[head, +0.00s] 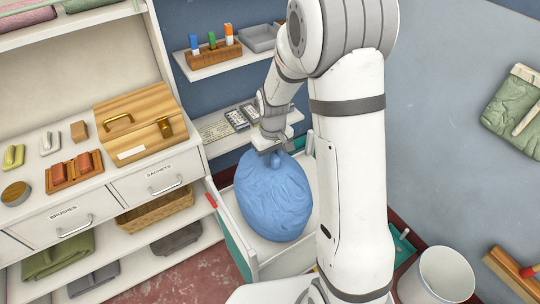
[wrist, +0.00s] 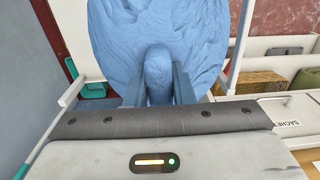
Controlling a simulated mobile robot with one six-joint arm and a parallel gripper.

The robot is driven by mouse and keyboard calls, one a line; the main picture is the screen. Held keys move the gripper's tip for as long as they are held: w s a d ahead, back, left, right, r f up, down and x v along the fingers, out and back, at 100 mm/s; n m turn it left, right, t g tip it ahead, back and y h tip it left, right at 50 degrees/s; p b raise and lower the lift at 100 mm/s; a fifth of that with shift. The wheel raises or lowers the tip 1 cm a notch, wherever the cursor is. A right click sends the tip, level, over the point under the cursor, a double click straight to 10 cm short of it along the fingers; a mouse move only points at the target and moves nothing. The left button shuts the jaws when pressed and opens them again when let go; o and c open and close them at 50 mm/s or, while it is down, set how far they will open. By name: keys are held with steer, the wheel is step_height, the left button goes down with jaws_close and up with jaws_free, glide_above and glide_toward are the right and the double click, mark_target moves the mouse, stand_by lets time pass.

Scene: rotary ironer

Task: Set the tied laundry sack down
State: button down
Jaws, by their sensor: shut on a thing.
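The tied laundry sack (head: 264,199) is a bulging blue bag with a knotted neck at its top. In the head view it is in or just above a white-walled cart (head: 241,233) with teal parts. I cannot tell whether its bottom touches the cart. My gripper (head: 267,148) is above the sack and shut on its neck. In the wrist view the two dark fingers (wrist: 159,88) stand on either side of the neck, and the sack (wrist: 158,35) fills the upper middle. The sack's underside is hidden.
A shelf unit with drawers (head: 158,178) stands left, holding a wooden box (head: 133,117) and brushes. Wall shelves (head: 213,58) are behind the cart. A white bin (head: 437,275) stands right of my arm. Red floor (head: 185,277) shows between shelf unit and cart.

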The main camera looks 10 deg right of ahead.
steer(key=c, duration=1.3)
jaws_free()
steer(key=shift+o, duration=0.2)
steer(key=shift+s, duration=0.1)
step_height(320, 180, up, 11)
steer(key=shift+r+b, duration=0.1)
steer(key=shift+b, duration=0.25)
steer(key=s+d+r+m+t, duration=0.1)
steer(key=s+r, duration=0.3)
steer(key=s, duration=0.6)
steer(key=s+d+r+m+t, duration=0.2)
steer(key=s+d+r+m, duration=0.1)
steer(key=s, duration=0.7)
steer(key=shift+s+d+r+m, duration=0.3)
steer(key=shift+d+r, duration=0.1)
steer(key=shift+d, duration=0.15)
steer(key=shift+w, duration=0.1)
